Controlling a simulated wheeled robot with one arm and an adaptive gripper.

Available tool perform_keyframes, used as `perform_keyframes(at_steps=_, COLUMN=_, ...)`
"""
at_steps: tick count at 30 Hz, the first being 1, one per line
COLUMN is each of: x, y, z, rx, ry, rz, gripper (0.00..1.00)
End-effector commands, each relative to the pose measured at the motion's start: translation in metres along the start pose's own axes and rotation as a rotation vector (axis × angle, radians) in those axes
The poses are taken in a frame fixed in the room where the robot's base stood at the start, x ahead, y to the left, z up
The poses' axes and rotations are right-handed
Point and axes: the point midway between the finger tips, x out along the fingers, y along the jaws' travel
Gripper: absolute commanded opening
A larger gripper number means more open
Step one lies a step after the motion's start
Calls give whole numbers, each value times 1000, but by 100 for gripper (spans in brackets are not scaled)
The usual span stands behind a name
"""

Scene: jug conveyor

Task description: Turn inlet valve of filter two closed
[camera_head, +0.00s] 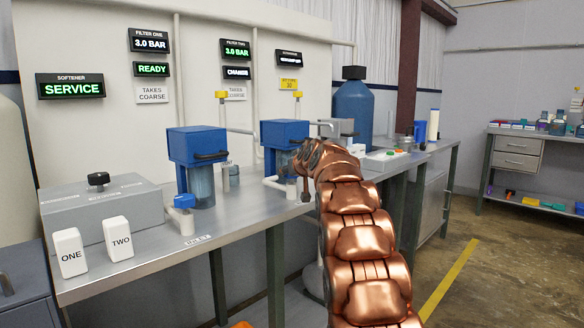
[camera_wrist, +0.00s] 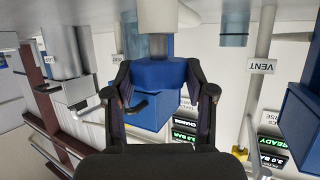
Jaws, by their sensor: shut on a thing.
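Filter two is the blue-headed housing (camera_head: 284,134) in the middle of the bench, with its clear bowl (camera_head: 286,163) below, partly behind my arm. In the wrist view, which is upside down, the blue handle of its inlet valve (camera_wrist: 160,73) sits on a grey stem above a white pipe (camera_wrist: 168,14). My gripper (camera_wrist: 160,84) has one dark finger on each side of this handle and is shut on it. Filter two's blue head (camera_wrist: 155,112) is behind it. In the head view my arm hides the valve, and only a dark bit of my gripper (camera_head: 305,193) shows.
Filter one (camera_head: 197,146) stands to the left with its own blue inlet handle (camera_head: 184,201). Filter two's displays (camera_head: 236,50) read 3.0 BAR and CHANGE. Blocks ONE (camera_head: 70,252) and TWO (camera_head: 118,240) stand at the bench's left.

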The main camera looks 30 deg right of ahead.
Motion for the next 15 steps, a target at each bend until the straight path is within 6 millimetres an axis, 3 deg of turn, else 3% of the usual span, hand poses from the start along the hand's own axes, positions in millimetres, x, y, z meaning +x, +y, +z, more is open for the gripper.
perform_keyframes(at_steps=15, x=-2, y=0, z=-5, rx=80, ry=-2, rz=211, gripper=20)
